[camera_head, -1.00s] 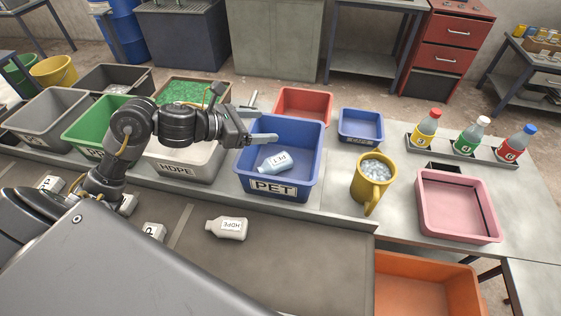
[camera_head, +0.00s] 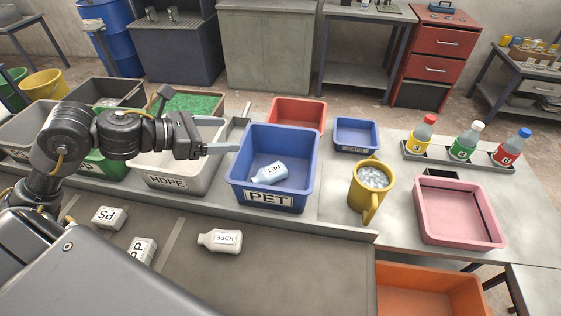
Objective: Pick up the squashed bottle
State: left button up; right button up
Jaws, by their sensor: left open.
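A pale blue bottle (camera_head: 268,173) marked PET lies on its side in the blue PET bin (camera_head: 269,199). A whitish bottle (camera_head: 220,241) marked HDPE lies on its side on the dark belt (camera_head: 290,265). I cannot tell for sure which of them is squashed. My left gripper (camera_head: 232,130) is open and empty. It is above the HDPE bin (camera_head: 168,182), just left of the PET bin's rim, apart from both bottles. My right gripper is not in view.
White pieces marked PS (camera_head: 109,217) and PP (camera_head: 143,250) lie on the belt at left. A yellow mug (camera_head: 369,190), a pink tray (camera_head: 459,212) and a rack of capped bottles (camera_head: 463,149) stand at right. The belt right of the HDPE bottle is clear.

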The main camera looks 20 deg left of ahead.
aim_at(230, 241)
jog(key=k, duration=2)
